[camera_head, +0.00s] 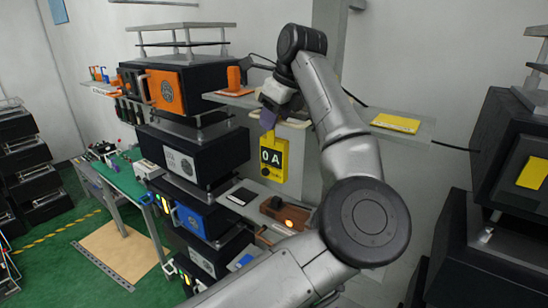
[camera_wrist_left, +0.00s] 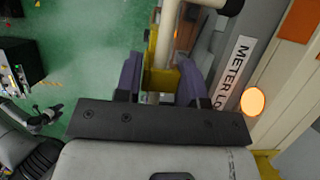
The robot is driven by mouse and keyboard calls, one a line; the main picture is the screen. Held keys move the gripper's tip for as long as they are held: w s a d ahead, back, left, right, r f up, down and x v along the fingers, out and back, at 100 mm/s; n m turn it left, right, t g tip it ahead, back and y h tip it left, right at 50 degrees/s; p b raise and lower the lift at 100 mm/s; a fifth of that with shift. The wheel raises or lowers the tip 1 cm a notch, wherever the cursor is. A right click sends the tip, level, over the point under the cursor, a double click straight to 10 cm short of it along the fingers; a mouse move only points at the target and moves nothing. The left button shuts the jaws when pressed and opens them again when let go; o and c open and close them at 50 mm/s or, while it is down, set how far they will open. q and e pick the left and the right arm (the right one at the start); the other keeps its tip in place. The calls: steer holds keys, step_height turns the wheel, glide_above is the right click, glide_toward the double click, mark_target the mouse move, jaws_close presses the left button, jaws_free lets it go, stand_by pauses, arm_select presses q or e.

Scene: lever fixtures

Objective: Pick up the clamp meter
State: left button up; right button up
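The yellow clamp meter (camera_head: 281,172) is upright in the head view, its dark display reading "0 A" facing me. My left gripper (camera_head: 268,116) comes down from above, with a purple finger at the meter's top. In the left wrist view the yellow body of the clamp meter (camera_wrist_left: 163,79) sits between the two purple fingers of my left gripper (camera_wrist_left: 160,88). The fingers look closed on it, though the contact is partly hidden. The meter appears to be above the shelf with the glowing orange lamp (camera_head: 289,225). My right gripper is not in view.
A "METER LO..." label (camera_wrist_left: 233,72) lies beside the lamp in the left wrist view. Racks of black equipment boxes (camera_head: 189,157) stand to the left of the meter. More black units (camera_head: 510,150) stand at right. A green-topped bench (camera_head: 122,178) is at left, with green floor around it.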

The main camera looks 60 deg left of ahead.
arm_select(q)
jaws_close()
steer(key=shift+r, duration=0.1)
